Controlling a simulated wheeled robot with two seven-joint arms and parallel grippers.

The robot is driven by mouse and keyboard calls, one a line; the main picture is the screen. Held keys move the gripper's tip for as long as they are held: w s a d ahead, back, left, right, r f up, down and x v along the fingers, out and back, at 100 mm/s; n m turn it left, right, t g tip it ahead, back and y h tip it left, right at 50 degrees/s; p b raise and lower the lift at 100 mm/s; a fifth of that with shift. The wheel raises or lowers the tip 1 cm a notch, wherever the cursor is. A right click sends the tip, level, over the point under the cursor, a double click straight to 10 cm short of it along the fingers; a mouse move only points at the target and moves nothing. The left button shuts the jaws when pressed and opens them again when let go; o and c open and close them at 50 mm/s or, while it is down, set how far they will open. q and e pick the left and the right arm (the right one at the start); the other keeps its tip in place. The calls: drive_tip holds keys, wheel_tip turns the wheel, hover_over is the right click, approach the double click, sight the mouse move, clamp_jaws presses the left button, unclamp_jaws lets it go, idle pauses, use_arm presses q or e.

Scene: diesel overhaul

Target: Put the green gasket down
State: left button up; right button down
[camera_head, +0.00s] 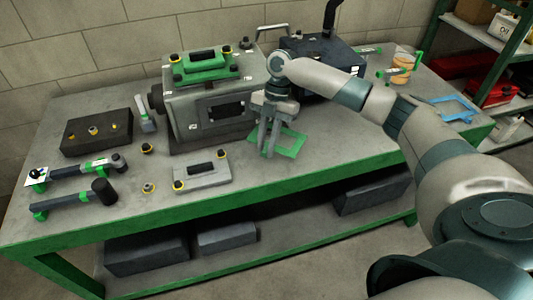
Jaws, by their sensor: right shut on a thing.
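The green gasket (291,145) is a flat, thin rectangular frame at the middle of the bench, right of the grey engine block. My right gripper (268,152) points down at the gasket's left side and is shut on it. The gripper's fingers hide part of that left side. The gasket looks low over the bench top; I cannot tell whether it touches the surface. My left gripper is not in view.
The engine block (189,124) with a green cover (204,69) stands left of my gripper. A grey plate (203,174) lies in front of it. A dark box (318,58) stands behind. Tools (72,197) lie at the left. A blue frame (452,108) lies at the right.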

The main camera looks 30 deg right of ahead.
sight(266, 152)
drive_tip(key=shift+f+p, duration=0.95)
drive_tip(key=shift+f, duration=1.05)
drive_tip(key=shift+f, duration=0.5)
drive_tip(key=c, duration=1.6)
unclamp_jaws()
drive_tip(key=shift+r, duration=0.15)
